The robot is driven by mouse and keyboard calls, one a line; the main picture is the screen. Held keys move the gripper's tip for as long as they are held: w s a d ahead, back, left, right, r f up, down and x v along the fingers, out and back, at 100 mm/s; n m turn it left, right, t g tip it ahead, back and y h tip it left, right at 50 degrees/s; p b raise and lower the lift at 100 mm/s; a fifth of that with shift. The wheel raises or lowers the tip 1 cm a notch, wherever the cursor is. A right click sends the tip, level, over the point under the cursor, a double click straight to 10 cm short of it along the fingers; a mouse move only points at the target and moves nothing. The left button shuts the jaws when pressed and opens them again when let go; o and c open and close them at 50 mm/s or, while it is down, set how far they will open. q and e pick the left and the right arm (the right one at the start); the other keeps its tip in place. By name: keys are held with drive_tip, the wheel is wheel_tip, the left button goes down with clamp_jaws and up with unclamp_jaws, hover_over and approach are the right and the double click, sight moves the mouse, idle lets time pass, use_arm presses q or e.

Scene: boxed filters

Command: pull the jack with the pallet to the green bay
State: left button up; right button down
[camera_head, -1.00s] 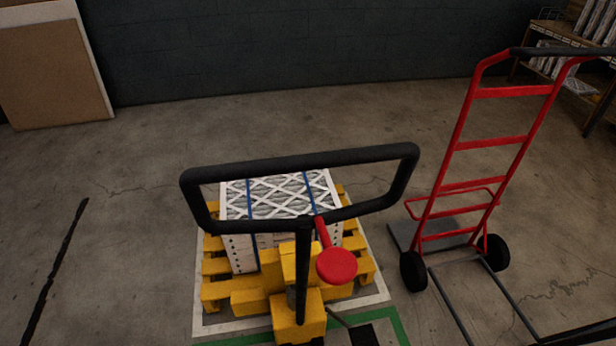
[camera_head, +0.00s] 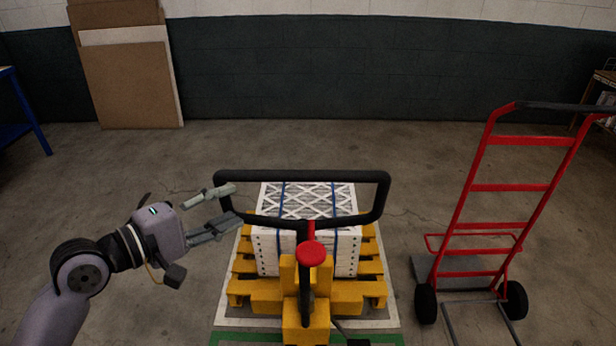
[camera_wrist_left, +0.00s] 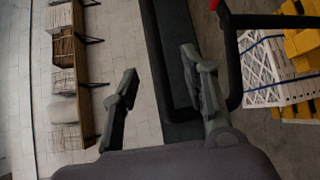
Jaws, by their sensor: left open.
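The yellow pallet jack (camera_head: 304,325) faces me with its black loop handle (camera_head: 300,176) raised and a red knob (camera_head: 311,254) on the stem. Its front meets a yellow pallet (camera_head: 372,262) bearing a strapped stack of white boxed filters (camera_head: 300,200). A green floor strip (camera_head: 245,338) shows at the bottom edge; the rest of that marking is out of view. My left gripper (camera_head: 234,203) is open at the handle's left side. My right gripper is not in view.
A red hand truck (camera_head: 468,190) stands right of the pallet. Brown boards (camera_head: 125,80) lean on the back wall, and a blue frame (camera_head: 22,110) is at far left. A white border (camera_head: 225,322) surrounds the pallet. Floor behind it is clear.

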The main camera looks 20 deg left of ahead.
sight(292, 179)
use_arm(q)
drive_tip(key=shift+h, duration=0.3)
drive_tip(key=p+x, duration=0.1)
drive_tip(key=x, duration=0.4)
drive_tip(key=p+x, duration=0.1)
drive_tip(key=x, duration=0.4)
drive_tip(key=d+r+p+x, duration=0.1)
drive_tip(key=p+x, duration=0.1)
drive_tip(key=x, duration=0.4)
drive_tip(key=shift+s+a, duration=0.1)
drive_tip(key=shift+s, duration=0.1)
drive_tip(key=shift+w+d+f, duration=0.1)
drive_tip(key=shift+w+d, duration=0.2)
drive_tip(key=shift+w, duration=0.2)
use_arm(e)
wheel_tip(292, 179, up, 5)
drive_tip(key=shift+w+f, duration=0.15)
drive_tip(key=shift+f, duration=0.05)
use_arm(q)
drive_tip(key=shift+c, duration=0.2)
clamp_jaws()
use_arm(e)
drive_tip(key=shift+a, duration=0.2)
